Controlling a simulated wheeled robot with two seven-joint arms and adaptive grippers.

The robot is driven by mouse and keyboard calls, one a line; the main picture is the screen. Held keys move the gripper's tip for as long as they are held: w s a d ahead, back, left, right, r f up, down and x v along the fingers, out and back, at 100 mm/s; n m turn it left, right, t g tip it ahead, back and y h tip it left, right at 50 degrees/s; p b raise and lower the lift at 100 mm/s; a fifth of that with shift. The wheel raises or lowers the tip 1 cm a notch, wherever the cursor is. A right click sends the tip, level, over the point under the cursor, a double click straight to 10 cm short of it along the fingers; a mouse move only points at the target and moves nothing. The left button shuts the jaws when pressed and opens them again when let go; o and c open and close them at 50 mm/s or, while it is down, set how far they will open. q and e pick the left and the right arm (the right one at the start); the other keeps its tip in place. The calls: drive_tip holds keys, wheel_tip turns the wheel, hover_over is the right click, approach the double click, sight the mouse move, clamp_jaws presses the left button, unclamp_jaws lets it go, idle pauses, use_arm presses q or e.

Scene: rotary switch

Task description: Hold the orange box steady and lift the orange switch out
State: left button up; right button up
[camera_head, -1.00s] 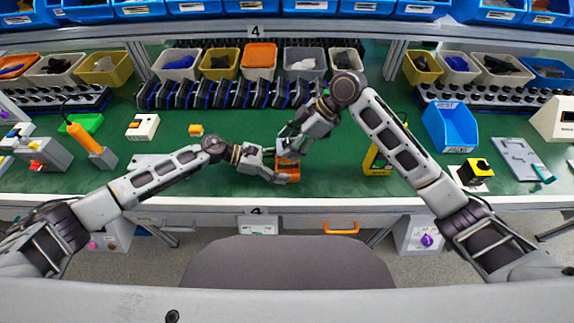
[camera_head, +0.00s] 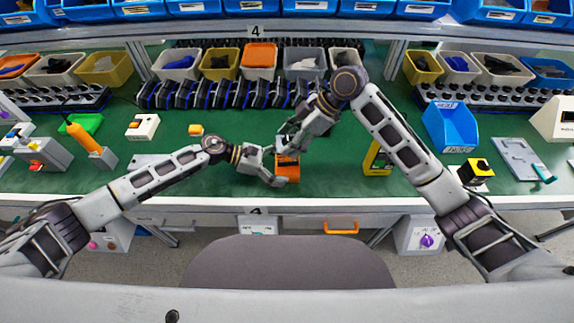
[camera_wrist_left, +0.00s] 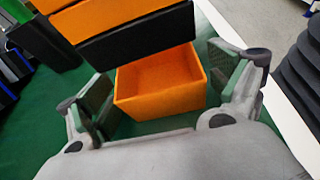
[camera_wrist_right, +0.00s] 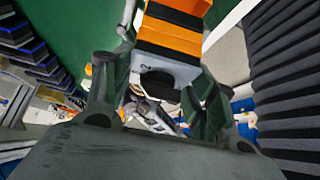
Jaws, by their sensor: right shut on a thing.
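The orange box (camera_wrist_left: 160,90) is open at the top and shows an empty inside in the left wrist view. My left gripper (camera_wrist_left: 163,88) has a finger on either side of it; its fingers look apart from the walls, though contact is hard to tell. The switch, with orange and black layers (camera_wrist_left: 130,22), is above the box opening, tilted in that view. In the right wrist view the switch (camera_wrist_right: 172,38) shows a pale face and black knob (camera_wrist_right: 160,84) between the fingers of my right gripper (camera_wrist_right: 162,95), shut on it. The box also shows in the head view (camera_head: 288,171).
A yellow-and-black item (camera_head: 377,160) stands right of the grippers. A small orange-yellow block (camera_head: 196,130) and a white switch box (camera_head: 143,126) lie to the left. Parts bins and a row of black-blue units (camera_head: 215,94) line the back. Green mat is clear around the box.

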use_arm(q)
drive_tip(key=shift+a+r, duration=0.1)
idle(0.3)
drive_tip(key=shift+v, duration=5.9)
